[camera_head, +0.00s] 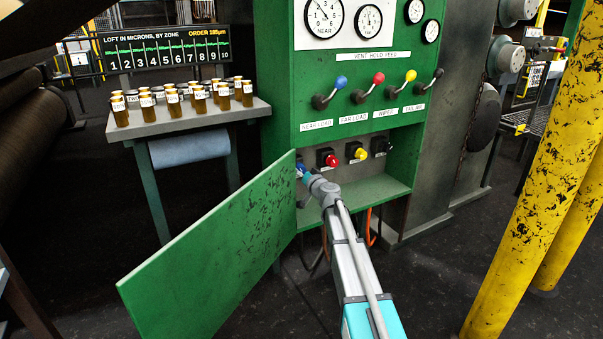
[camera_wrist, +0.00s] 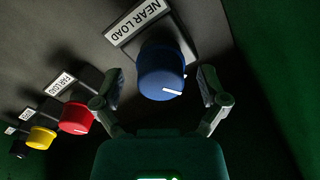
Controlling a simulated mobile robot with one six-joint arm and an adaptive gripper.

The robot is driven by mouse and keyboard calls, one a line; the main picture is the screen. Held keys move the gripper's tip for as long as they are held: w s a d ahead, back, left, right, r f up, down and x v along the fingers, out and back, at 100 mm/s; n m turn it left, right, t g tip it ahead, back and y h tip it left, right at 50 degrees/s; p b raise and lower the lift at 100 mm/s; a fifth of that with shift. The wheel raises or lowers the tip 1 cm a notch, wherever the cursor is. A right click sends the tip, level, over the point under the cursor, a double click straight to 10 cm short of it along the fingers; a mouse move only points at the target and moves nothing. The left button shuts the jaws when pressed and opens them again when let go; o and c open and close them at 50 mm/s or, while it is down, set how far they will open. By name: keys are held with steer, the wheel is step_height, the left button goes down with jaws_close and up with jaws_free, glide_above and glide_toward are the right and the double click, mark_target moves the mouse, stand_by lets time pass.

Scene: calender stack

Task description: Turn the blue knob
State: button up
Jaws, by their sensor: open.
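The blue knob (camera_wrist: 162,72) sits on a grey panel under a label reading NEAR LOAD, with a white pointer line on its face. In the wrist view my gripper (camera_wrist: 161,88) is open, with one finger on each side of the knob. Small gaps seem to show between the fingers and the knob, but I cannot tell if either touches. In the head view the blue knob (camera_head: 300,169) is mostly hidden behind my gripper (camera_head: 304,174), which reaches into the green cabinet's lower recess.
The red knob (camera_head: 328,158), yellow knob (camera_head: 358,151) and black knob (camera_head: 381,146) sit right of the blue one. An open green door (camera_head: 215,255) stands close left of my arm. Levers with coloured balls are above. A yellow post (camera_head: 535,190) stands at right.

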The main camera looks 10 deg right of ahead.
steer(key=v, duration=1.2)
stand_by(0.5)
steer(key=n, duration=0.1)
steer(key=s+n, duration=0.1)
steer(key=n, duration=0.1)
steer(key=s+n, duration=0.1)
steer(key=n, duration=0.1)
steer(key=shift+d+r, duration=0.1)
steer(key=shift+d, duration=0.25)
steer(key=shift+w, duration=0.1)
steer(key=x, duration=1.3)
steer(key=shift+w+a, duration=0.15)
steer(key=shift+w, duration=0.2)
steer(key=c, duration=1.1)
